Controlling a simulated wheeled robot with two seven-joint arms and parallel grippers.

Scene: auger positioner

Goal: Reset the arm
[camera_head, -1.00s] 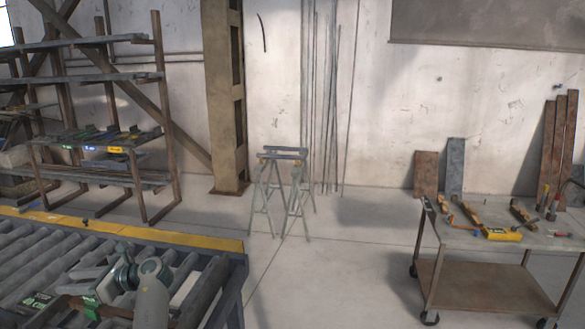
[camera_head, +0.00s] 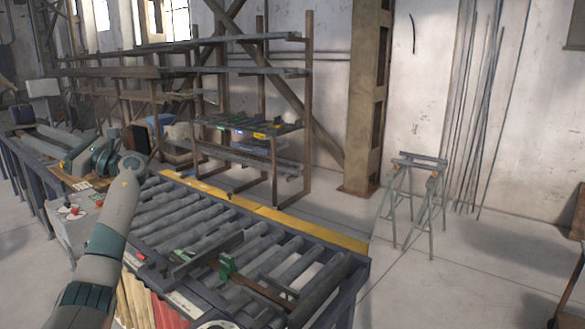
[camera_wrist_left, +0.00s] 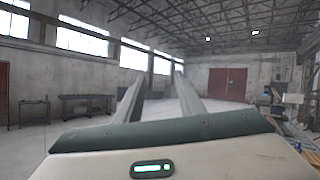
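My left arm rises from the lower left of the head view, with its wrist and left gripper (camera_head: 78,158) above the left part of the roller table (camera_head: 330,244). In the left wrist view the two long grey fingers of this gripper (camera_wrist_left: 160,78) stand apart, with nothing between them. On the rollers lies a grey bar (camera_head: 204,256) beside a green block (camera_head: 226,267). I cannot tell whether they touch. My right gripper is not in view.
A grey control box (camera_head: 75,216) with a red button stands left of the rollers. A steel rack (camera_head: 308,120) with several bars is behind. Sawhorses (camera_head: 416,190) stand right of the table, with open floor around them. A brown column (camera_head: 364,110) stands behind.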

